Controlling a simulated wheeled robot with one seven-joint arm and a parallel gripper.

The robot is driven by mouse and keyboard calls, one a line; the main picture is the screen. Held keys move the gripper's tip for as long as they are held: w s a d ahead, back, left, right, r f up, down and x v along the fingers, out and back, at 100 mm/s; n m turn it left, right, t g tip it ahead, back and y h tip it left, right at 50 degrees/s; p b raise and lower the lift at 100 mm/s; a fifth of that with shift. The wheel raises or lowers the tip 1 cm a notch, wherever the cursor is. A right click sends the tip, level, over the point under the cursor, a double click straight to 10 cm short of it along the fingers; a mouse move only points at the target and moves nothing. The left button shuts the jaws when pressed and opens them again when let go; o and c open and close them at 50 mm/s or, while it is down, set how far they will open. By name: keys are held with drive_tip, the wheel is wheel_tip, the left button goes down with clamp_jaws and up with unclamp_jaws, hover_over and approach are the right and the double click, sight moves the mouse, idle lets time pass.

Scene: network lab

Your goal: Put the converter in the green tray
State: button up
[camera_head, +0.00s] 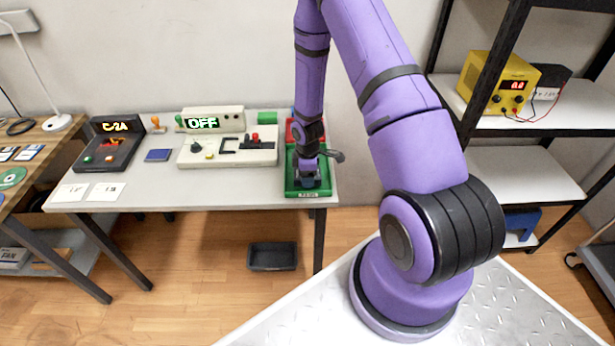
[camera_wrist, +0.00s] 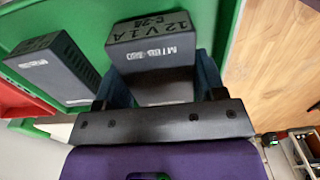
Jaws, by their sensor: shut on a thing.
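The green tray (camera_head: 322,187) lies at the right end of the grey table; its green floor also fills much of the wrist view (camera_wrist: 85,20). My gripper (camera_head: 307,176) points down over the tray. In the wrist view my gripper (camera_wrist: 160,85) is shut on a dark grey box, the converter (camera_wrist: 150,50), with "12V 1A" and a second line like "C-2A" on it. The converter is over or in the tray; I cannot tell whether it touches the floor. A second dark box (camera_wrist: 52,72) with similar white print is in the tray to the left.
A red tray (camera_head: 290,132) adjoins behind the green one. A beige console (camera_head: 215,160) with an "OFF" display and a black "C-2A" unit (camera_head: 110,150) stand left on the table. A black bin (camera_head: 272,257) is on the floor. Shelving with a yellow power supply (camera_head: 497,85) stands right.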

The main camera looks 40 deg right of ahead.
drive_tip(key=shift+d+f, duration=0.1)
drive_tip(key=shift+f, duration=0.45)
drive_tip(key=shift+f, duration=0.1)
drive_tip(key=o, duration=1.1)
